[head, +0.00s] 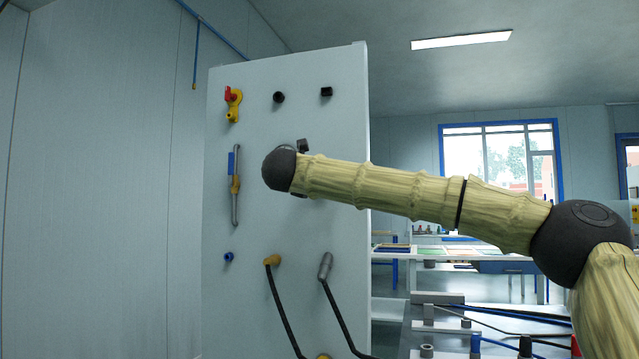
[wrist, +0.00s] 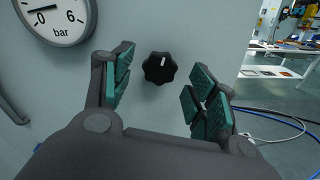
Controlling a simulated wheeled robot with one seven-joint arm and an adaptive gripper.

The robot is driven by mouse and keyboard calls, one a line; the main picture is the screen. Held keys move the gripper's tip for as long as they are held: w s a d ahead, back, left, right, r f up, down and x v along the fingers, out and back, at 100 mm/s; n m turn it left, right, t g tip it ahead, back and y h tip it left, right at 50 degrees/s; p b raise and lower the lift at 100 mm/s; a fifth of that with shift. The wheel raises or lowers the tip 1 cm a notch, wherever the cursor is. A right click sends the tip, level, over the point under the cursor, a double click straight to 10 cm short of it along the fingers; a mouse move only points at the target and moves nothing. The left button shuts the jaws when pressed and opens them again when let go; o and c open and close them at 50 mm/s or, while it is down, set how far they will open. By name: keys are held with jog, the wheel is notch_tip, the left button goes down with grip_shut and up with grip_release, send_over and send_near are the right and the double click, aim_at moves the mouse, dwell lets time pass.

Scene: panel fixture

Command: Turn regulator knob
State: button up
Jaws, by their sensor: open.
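The regulator knob (wrist: 160,68) is black, round and lobed, with a white mark near its top, on the pale panel in the wrist view. My gripper (wrist: 161,88) is open, with one green-padded finger left of the knob and the other to its right and a little lower. Clear gaps show between the pads and the knob, and nothing is held. A round white pressure gauge (wrist: 57,18) marked in bar is at the upper left, its top cut off. In the head view my arm hides the knob and most of my gripper.
A cluttered bench stands at right.

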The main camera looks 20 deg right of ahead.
jog(key=v, duration=1)
jog(key=shift+s+a+f, duration=0.1)
jog(key=shift+a+f, duration=0.05)
jog(key=shift+a, duration=0.05)
